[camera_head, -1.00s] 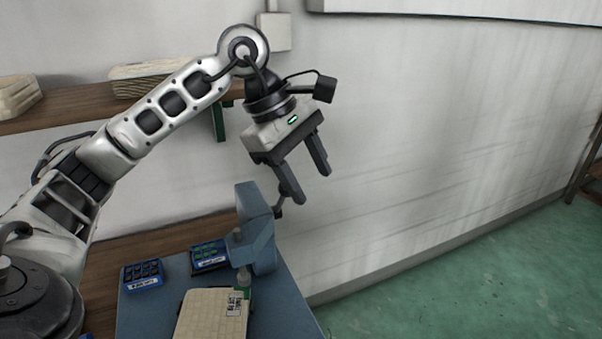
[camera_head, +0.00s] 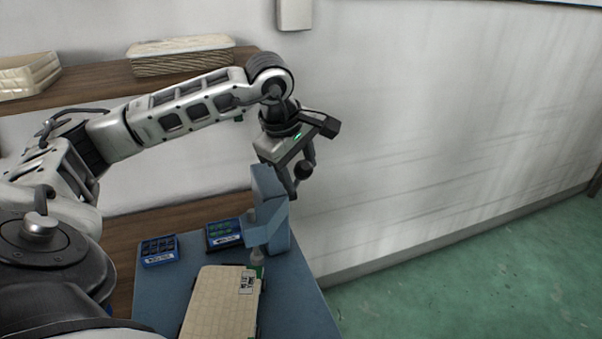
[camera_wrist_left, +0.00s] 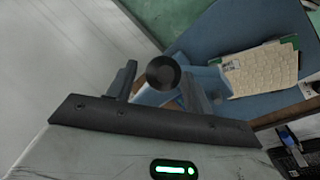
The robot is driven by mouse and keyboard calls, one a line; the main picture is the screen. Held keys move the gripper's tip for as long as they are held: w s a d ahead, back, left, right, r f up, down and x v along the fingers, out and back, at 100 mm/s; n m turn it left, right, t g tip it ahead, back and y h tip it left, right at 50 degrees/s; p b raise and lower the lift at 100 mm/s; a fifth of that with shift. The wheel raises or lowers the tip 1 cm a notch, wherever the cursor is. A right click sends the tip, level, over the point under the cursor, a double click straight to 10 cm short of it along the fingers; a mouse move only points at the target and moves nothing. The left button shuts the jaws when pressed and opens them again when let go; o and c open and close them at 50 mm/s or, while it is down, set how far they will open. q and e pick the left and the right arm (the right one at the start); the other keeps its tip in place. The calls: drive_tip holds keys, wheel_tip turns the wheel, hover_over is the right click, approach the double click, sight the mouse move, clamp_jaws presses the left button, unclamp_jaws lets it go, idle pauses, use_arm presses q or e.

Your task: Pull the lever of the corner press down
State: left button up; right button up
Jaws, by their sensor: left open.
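The blue corner press (camera_head: 270,215) stands at the right edge of the blue bench top. Its lever ends in a dark round knob (camera_head: 303,170), which also shows large in the left wrist view (camera_wrist_left: 163,73). My left gripper (camera_head: 301,180) is at the knob, above the press, with its fingers pointing down. In the left wrist view its open fingers (camera_wrist_left: 157,85) stand on either side of the knob, and I cannot tell whether they touch it. A cream panel (camera_head: 222,300) lies on the bench with one corner under the press. My right gripper is not in view.
Two small blue bins (camera_head: 159,250) (camera_head: 224,233) stand behind the panel. A wooden shelf (camera_head: 110,82) with cream stacks (camera_head: 180,58) is on the wall at the back left. The wall (camera_head: 430,120) is close behind the press, and green floor lies to the right.

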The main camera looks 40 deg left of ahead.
sight(296, 183)
use_arm(q)
drive_tip(key=shift+x, duration=0.95)
drive_tip(key=shift+w+f, duration=0.1)
drive_tip(key=shift+f, duration=0.1)
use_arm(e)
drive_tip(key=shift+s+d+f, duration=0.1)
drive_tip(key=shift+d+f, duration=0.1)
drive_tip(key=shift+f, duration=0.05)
